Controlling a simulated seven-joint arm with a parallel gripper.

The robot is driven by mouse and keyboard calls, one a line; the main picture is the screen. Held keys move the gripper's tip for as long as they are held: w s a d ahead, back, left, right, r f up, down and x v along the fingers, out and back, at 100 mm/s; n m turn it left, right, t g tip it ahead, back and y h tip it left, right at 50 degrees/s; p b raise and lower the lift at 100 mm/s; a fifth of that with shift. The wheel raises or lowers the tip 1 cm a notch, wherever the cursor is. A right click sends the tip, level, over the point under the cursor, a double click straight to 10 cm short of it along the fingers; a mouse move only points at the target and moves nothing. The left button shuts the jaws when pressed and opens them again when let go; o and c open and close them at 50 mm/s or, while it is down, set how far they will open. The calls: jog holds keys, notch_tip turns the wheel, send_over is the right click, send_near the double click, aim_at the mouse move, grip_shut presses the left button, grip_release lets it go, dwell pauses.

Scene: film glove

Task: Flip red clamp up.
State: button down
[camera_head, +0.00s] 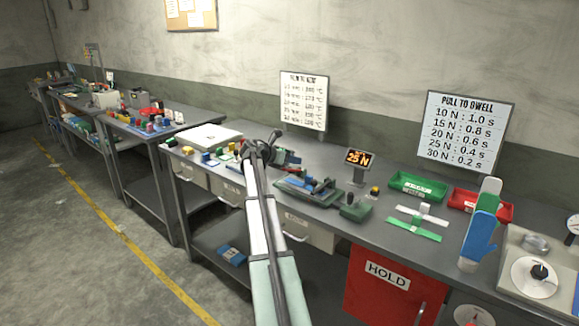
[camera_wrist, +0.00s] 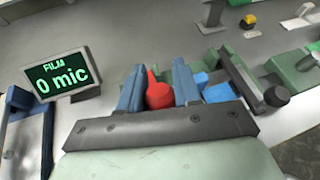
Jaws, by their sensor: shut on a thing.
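In the wrist view the red clamp (camera_wrist: 158,93) shows as a short red piece between the two blue-grey fingers of my gripper (camera_wrist: 159,88). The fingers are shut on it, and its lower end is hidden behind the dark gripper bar. Its tip points up in the picture; I cannot tell its true tilt. In the head view my gripper (camera_head: 262,150) is over the bench, left of a green fixture (camera_head: 310,190) with blue parts. The clamp is not clear in that view.
In the wrist view a display (camera_wrist: 62,77) reading "FILM 0 mic" stands left, and a black knob (camera_wrist: 277,96) is right of blue blocks (camera_wrist: 220,92). In the head view a 25 N display (camera_head: 359,159), green tray (camera_head: 417,187) and red tray (camera_head: 466,203) stand right.

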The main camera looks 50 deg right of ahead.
jog(key=d+r+y, duration=0.1)
jog(key=d+y, duration=0.1)
jog(key=shift+w+d+r+n+y, duration=0.1)
jog(key=shift+d+r+n+y, duration=0.2)
jog(key=shift+d+r+y, duration=0.25)
jog(key=shift+d+y, duration=0.35)
jog(key=shift+y, duration=0.05)
jog(key=shift+d+r+y, duration=0.15)
jog(key=shift+d+y, duration=0.35)
jog(key=shift+y, duration=0.05)
jog(key=shift+n+t+y, duration=0.3)
jog(key=shift+y, duration=0.5)
jog(key=shift+d+f, duration=0.15)
jog(key=shift+d, duration=1.1)
jog(key=shift+d+f, duration=0.15)
jog(key=shift+d, duration=1.1)
jog(key=shift+f, duration=0.1)
